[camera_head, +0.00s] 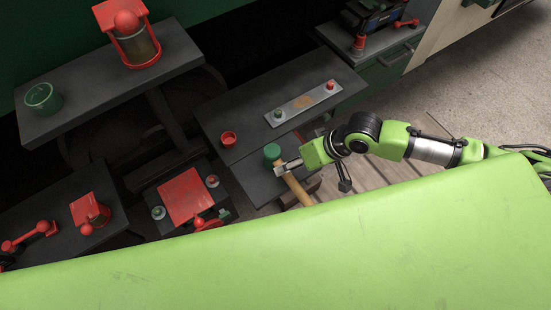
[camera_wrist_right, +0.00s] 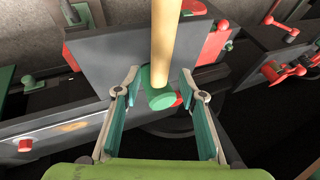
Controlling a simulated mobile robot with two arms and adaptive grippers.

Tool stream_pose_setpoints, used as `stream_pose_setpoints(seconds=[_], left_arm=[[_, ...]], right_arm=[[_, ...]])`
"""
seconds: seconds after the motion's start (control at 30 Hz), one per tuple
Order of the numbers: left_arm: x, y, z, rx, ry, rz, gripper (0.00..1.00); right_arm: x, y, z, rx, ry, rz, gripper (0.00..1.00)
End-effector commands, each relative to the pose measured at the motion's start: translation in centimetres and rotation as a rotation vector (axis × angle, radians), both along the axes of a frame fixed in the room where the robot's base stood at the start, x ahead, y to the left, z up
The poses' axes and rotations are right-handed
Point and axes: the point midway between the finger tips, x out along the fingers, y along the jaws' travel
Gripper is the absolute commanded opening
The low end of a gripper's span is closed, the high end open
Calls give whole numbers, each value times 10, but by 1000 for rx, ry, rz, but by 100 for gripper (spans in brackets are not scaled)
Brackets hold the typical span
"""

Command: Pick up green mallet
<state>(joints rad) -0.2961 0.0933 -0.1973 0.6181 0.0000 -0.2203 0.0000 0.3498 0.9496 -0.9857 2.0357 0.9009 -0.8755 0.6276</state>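The mallet has a green head (camera_head: 272,152) and a light wooden handle (camera_head: 298,189). It is at the near edge of a dark grey table in the head view. My right gripper (camera_head: 287,167) is beside the mallet, where the head meets the handle. In the right wrist view the gripper (camera_wrist_right: 159,73) is open. The green head (camera_wrist_right: 159,98) shows between its two fingers, with a visible gap on each side, and the handle (camera_wrist_right: 165,45) runs up out of the picture. My left gripper is not in view.
The dark table (camera_head: 240,120) also holds a red cup (camera_head: 228,139) and a metal plate (camera_head: 303,103) with knobs. Other dark tables to the left carry a red lantern (camera_head: 130,38), a green cup (camera_head: 43,97) and red parts. A large green surface (camera_head: 330,250) fills the foreground.

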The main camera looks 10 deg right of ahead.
Motion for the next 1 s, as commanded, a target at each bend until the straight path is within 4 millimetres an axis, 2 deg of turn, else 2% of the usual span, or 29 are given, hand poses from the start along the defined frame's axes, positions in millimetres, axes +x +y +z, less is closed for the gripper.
stream_pose_setpoints(seconds=[0.23, 0.53, 0.67, 0.7, 1.0], left_arm=[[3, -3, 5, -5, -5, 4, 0], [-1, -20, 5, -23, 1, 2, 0], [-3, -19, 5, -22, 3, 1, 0], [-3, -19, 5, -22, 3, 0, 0], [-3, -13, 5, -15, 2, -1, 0]], right_arm=[[6, 16, -30, 2, 1, 1, 37], [7, 18, -35, -1, 0, 1, 37], [7, 18, -35, 1, 1, 1, 4], [7, 18, -35, 1, 1, 1, 0], [8, 18, -33, 2, -2, 1, 0]])
